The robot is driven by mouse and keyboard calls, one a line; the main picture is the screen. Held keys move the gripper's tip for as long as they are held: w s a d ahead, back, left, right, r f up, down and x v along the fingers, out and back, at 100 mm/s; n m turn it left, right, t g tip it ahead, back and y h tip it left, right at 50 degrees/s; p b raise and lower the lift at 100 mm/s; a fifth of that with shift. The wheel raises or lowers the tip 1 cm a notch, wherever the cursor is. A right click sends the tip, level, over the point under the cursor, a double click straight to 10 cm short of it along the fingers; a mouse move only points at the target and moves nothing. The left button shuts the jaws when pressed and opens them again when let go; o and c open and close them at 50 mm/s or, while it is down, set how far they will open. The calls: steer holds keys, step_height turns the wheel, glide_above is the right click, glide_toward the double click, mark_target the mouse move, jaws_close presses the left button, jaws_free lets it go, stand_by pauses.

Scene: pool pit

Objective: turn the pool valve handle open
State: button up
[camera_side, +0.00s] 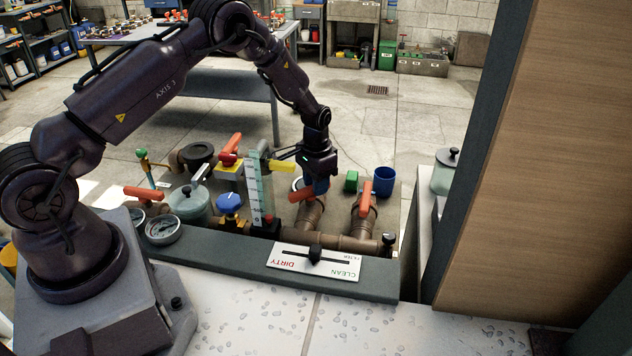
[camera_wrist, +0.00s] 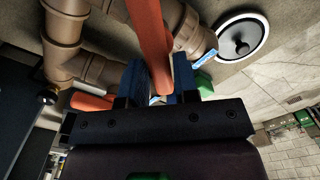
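An orange valve handle (camera_side: 301,194) sits on a brown pipe valve by my gripper (camera_side: 318,186) in the side view, partly hidden by it. In the wrist view the long orange handle (camera_wrist: 150,30) runs down between the two blue fingers of my gripper (camera_wrist: 160,80). The fingers stand apart, one on each side of the handle. I cannot tell whether they press on it. A second orange handle (camera_side: 365,199) stands upright on the neighbouring brown pipe (camera_side: 358,226) to the right.
A slider panel marked DIRTY and CLEAN (camera_side: 315,262) lies in front. A clear gauge column (camera_side: 256,190), a blue knob (camera_side: 230,203) and round gauges (camera_side: 163,230) stand to the left. A green block (camera_side: 351,181) and blue cup (camera_side: 384,181) lie behind. A wooden panel (camera_side: 545,150) rises right.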

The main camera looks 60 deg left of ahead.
jaws_close()
steer(key=shift+a+n, duration=0.15)
steer(key=shift+n, duration=0.65)
steer(key=shift+o, duration=2.1)
jaws_free()
step_height(320, 180, up, 13)
